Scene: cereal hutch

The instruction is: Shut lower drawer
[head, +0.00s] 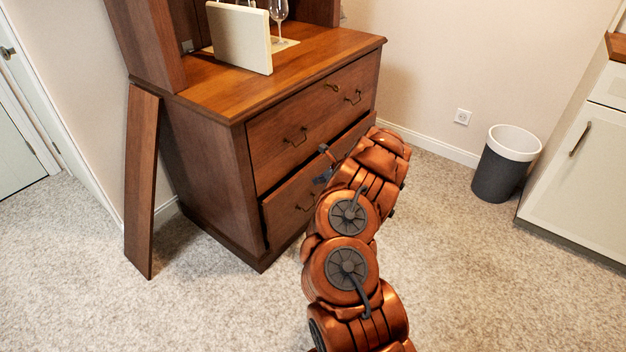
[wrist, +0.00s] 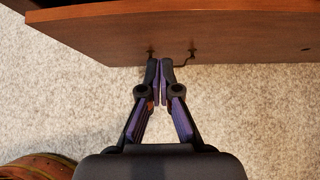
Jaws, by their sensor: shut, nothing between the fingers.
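The wooden chest's lower drawer (head: 282,211) stands out a little from the body, with a dark gap along its left edge. Its front also fills the top of the wrist view (wrist: 230,35), with a dark handle (wrist: 192,53) on it. My gripper (wrist: 160,66) is shut and empty, its fingertips close to the drawer front at the left part of the handle. I cannot tell whether they touch. In the head view my arm hides the right part of the lower drawer and most of the gripper.
The upper drawer (head: 318,108) looks closed. A loose wooden board (head: 141,185) leans at the chest's left side. A pale box (head: 239,38) and a glass (head: 278,10) stand on top. A grey bin (head: 500,172) and white cabinet (head: 575,165) are at right. Carpet in front is clear.

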